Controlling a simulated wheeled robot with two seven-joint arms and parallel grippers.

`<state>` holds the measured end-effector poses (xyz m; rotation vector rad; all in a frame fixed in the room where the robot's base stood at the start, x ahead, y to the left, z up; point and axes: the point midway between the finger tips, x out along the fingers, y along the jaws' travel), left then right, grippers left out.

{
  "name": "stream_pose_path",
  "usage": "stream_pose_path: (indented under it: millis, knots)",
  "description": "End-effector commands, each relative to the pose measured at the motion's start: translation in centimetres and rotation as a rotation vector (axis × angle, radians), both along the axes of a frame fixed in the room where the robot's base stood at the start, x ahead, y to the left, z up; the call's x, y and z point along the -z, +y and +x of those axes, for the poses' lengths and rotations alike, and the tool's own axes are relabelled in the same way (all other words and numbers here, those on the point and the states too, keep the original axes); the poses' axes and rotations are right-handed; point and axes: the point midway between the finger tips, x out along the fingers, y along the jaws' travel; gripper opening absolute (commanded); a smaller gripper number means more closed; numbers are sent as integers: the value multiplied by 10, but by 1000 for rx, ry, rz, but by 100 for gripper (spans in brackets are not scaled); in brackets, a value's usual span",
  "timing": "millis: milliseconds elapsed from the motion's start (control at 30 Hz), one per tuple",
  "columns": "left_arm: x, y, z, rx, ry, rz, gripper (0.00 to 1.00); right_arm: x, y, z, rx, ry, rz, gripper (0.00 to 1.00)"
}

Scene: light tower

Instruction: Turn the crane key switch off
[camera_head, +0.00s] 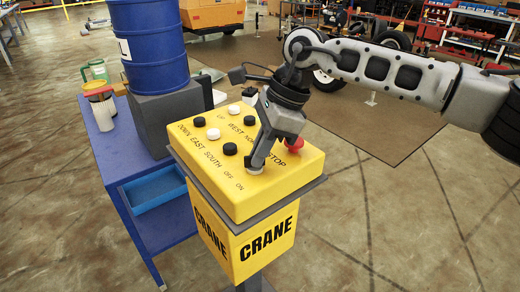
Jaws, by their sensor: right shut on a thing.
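The yellow crane control box (200,145) stands on a pedestal in the middle of the head view, with several black and white buttons and printed labels on its top. The key switch (251,170) is at the front right of the top, near the OFF and ON labels. My right gripper (257,161) points down onto it and is shut on its key; the fingers hide the key, so I cannot tell which way it is turned. A red stop button (294,145) sits just right of the gripper. My left gripper is not in view.
A blue table (116,150) with an open blue drawer (155,189) stands left of the box. It carries a blue barrel (152,45) on a grey block and some containers. The floor at the front right is clear. A vehicle and shelves are behind.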

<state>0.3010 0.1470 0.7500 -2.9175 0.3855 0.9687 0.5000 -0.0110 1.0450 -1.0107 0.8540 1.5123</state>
Motion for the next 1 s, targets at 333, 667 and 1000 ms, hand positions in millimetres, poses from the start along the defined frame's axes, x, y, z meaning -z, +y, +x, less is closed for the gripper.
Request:
stream_pose_path:
  millis: [333,667,1000]
  knots:
    - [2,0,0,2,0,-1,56,0,2,3,-263,2,3,0]
    - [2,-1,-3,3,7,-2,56,-1,4,5,-574,2,3,0]
    - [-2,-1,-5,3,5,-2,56,-2,5,7,-839,1,2,0]
